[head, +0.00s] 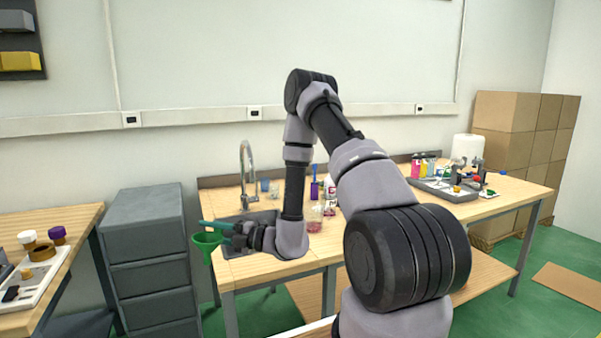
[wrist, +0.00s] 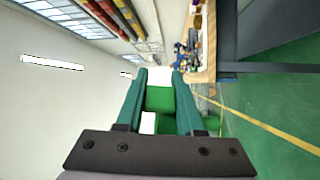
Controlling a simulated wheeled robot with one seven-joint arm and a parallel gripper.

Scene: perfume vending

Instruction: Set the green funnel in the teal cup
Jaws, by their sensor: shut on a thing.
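The green funnel (head: 207,242) hangs at the left of the table with the sink, its wide mouth up and its spout down. My gripper (head: 208,229) has teal fingers shut on it, off the table's left end. In the wrist view the green funnel (wrist: 159,98) shows between the two fingers (wrist: 160,85). A small blue-teal cup (head: 265,184) stands at the back of the table, right of the faucet; I cannot tell surely that it is the teal cup. The funnel is apart from it.
The sink with a tall faucet (head: 247,170) lies in the table's left part. Bottles (head: 330,190) and a pink-filled beaker (head: 314,222) stand right of it, partly behind my arm. Grey drawers (head: 150,240) stand left. A tray (head: 445,190) with bottles is at the right.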

